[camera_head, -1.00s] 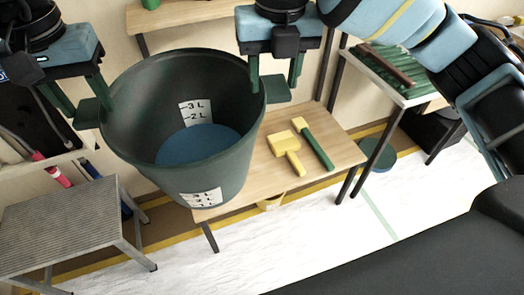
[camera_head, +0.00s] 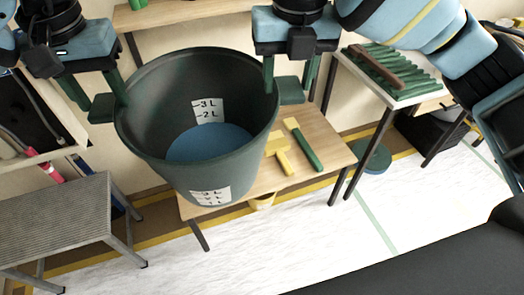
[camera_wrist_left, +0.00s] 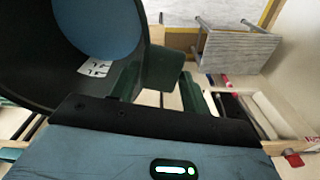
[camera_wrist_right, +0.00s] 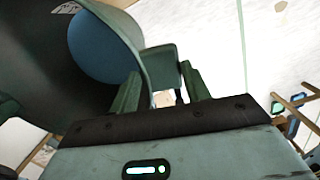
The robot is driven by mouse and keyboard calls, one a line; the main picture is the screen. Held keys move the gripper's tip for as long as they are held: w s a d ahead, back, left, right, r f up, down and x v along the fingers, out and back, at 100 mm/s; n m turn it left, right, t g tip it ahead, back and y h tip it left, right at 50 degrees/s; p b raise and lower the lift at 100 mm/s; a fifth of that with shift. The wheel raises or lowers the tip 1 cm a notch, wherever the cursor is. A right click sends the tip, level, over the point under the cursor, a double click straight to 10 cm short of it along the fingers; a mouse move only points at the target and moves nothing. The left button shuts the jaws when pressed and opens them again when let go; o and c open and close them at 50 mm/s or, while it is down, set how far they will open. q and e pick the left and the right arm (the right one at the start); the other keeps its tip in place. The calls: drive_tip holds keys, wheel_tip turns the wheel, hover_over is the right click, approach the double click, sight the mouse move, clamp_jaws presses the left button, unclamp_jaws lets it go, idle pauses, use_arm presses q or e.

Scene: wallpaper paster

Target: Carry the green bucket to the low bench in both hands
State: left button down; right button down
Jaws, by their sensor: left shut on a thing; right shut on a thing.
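The green bucket (camera_head: 215,165) hangs upright between my two grippers in the head view, with blue liquid (camera_head: 210,143) low inside and litre labels on its wall. My left gripper (camera_head: 112,98) is shut on the bucket's left side by its lug. My right gripper (camera_head: 285,90) is shut on the right side by its lug. The bucket also shows in the left wrist view (camera_wrist_left: 125,85) and the right wrist view (camera_wrist_right: 125,40). A low grey ribbed bench (camera_head: 55,220) stands at the lower left in the head view, apart from the bucket.
A wooden table (camera_head: 315,150) behind the bucket holds a yellow-handled tool (camera_head: 278,155) and a green-handled one (camera_head: 303,145). A side table (camera_head: 400,95) with a green ribbed item stands at the upper right. White floor (camera_head: 330,235) in front is clear.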

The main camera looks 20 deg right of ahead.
use_arm(q)
drive_tip(key=shift+a+r, duration=0.1)
drive_tip(key=shift+a, duration=0.1)
use_arm(e)
drive_tip(key=shift+r, duration=0.1)
